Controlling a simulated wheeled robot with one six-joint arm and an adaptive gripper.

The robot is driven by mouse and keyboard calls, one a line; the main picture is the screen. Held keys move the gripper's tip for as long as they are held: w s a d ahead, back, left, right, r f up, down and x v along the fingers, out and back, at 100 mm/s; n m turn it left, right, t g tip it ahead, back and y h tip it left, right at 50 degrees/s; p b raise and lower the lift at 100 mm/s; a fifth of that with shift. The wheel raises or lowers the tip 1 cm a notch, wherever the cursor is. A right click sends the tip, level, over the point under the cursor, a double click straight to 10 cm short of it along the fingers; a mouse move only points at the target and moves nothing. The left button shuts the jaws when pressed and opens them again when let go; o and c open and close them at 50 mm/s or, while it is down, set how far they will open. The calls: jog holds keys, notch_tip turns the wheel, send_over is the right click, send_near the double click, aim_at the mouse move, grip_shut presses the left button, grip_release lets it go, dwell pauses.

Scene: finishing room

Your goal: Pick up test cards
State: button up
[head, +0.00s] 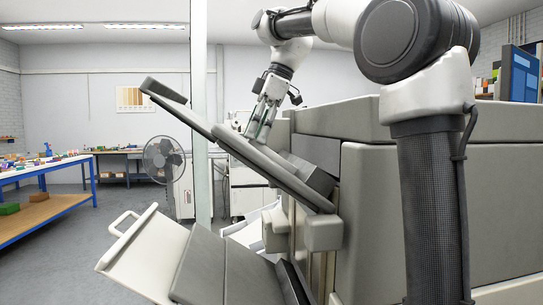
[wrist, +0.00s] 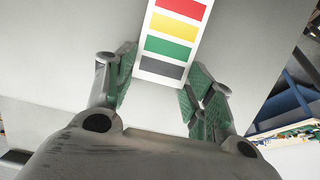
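A white test card with red, yellow, green and dark grey bars (wrist: 175,46) shows at the top middle of the wrist view, against a plain grey surface (wrist: 70,60). My gripper (wrist: 163,68) is open, its two green-padded fingers on either side of the card's near end. The left finger overlaps or nearly meets the card's edge; I cannot tell if they touch. In the head view my gripper (head: 255,128) points down at the tilted grey panel of the large machine (head: 225,135). The card cannot be made out there.
The machine's grey body (head: 430,190) fills the right side. A lower tilted tray with a handle (head: 145,255) juts out in front. A fan (head: 164,162) and a blue-framed workbench (head: 45,170) stand at the left, with open floor between.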

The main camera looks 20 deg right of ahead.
jog(key=shift+c, duration=1.2)
jog(key=shift+r, duration=0.15)
